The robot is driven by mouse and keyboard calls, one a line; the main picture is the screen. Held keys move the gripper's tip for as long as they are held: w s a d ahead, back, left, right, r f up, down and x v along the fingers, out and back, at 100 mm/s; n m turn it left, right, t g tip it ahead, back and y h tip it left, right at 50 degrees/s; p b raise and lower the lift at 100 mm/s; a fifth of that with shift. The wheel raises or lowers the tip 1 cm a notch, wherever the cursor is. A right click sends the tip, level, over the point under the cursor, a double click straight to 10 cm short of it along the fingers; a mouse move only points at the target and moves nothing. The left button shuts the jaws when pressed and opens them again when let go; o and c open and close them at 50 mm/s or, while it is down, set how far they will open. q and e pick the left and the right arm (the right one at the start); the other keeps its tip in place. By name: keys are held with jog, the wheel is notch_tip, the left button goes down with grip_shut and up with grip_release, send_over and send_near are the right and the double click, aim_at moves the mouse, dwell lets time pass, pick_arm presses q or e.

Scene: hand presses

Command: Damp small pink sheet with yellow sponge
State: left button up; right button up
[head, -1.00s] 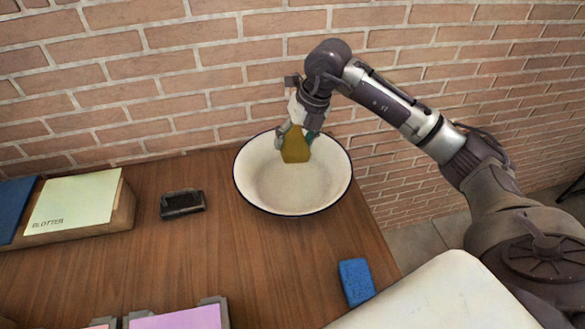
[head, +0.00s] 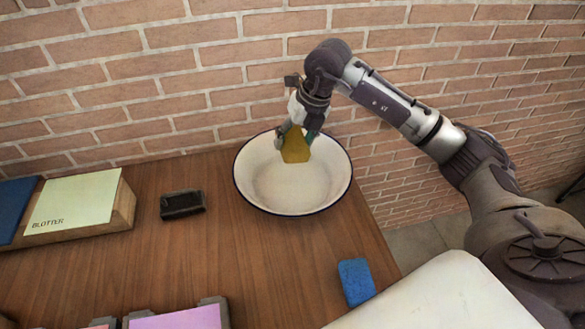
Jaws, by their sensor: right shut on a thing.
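The yellow sponge (head: 295,150) is held by my right gripper (head: 296,132), which is shut on its upper part. The sponge hangs over the back part of a white basin (head: 292,186) with a dark blue rim; I cannot tell whether it touches the basin's inside. A sliver of pink (head: 100,326) shows at the bottom edge of the picture, left of a larger lilac sheet (head: 178,318); it may be the small pink sheet, most of it out of view. My left gripper is not in view.
A dark, shallow block-like thing (head: 182,204) lies left of the basin. A brick wall (head: 180,80) stands behind.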

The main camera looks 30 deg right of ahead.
aim_at(289, 138)
jog(key=shift+r, duration=0.1)
jog(key=shift+r+p, duration=1.35)
jog(key=shift+r, duration=0.6)
jog(key=shift+a, duration=0.1)
